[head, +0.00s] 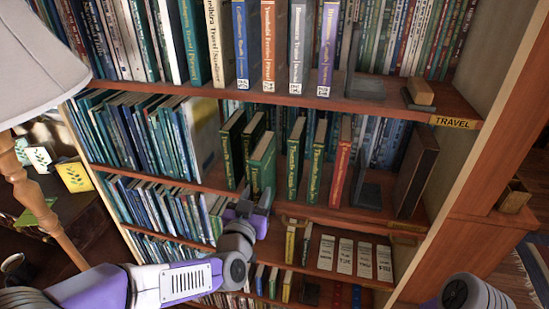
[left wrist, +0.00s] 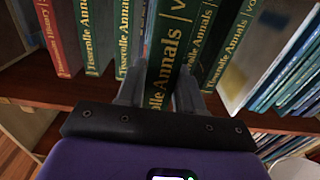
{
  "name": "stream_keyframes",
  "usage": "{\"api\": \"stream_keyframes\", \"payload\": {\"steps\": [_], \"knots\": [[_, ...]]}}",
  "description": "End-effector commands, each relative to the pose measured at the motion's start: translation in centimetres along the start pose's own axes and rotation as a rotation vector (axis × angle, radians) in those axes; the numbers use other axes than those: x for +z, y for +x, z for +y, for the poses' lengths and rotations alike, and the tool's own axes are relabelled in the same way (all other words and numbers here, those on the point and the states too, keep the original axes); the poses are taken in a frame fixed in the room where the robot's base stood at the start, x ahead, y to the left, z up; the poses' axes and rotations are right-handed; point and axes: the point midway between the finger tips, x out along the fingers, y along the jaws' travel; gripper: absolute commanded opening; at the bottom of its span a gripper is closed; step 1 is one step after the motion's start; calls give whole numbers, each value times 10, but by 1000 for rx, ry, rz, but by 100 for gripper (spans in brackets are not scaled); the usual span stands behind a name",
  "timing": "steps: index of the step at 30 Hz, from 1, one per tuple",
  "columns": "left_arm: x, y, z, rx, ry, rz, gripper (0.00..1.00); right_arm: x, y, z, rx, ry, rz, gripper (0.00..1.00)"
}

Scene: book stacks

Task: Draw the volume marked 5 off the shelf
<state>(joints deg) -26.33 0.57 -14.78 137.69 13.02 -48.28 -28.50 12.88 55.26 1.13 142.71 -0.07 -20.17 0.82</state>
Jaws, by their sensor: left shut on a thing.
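A row of green volumes with gold lettering stands on the middle shelf (head: 310,212). My left gripper (head: 256,208) is shut on one green volume (head: 262,165), low on its spine. In the left wrist view the fingers (left wrist: 160,95) sit on either side of this volume (left wrist: 172,50), whose spine reads "Annals". It stands forward of its neighbours, upright or nearly so. Its number is not legible, so I cannot tell whether it is the 5. Other green volumes (head: 232,148) (head: 295,160) stand on both sides. My right gripper is out of view.
A red volume (head: 341,165) and a dark bookend (head: 368,194) stand to the right on the same shelf. Larger volumes (head: 268,45) fill the shelf above. White labelled items (head: 343,255) lie on the shelf below. A lamp (head: 40,50) stands at far left.

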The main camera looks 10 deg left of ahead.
Motion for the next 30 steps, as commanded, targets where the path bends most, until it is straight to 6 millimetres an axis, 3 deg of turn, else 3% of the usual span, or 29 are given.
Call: {"api": "stream_keyframes", "payload": {"steps": [8, 15, 30], "knots": [[-3, -32, 0, 0, 0, 7, 0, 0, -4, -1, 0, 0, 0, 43], [-1, -55, 0, -2, -1, 9, 0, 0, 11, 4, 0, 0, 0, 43], [-2, -58, 0, -1, 1, 7, 0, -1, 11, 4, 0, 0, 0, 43]]}}
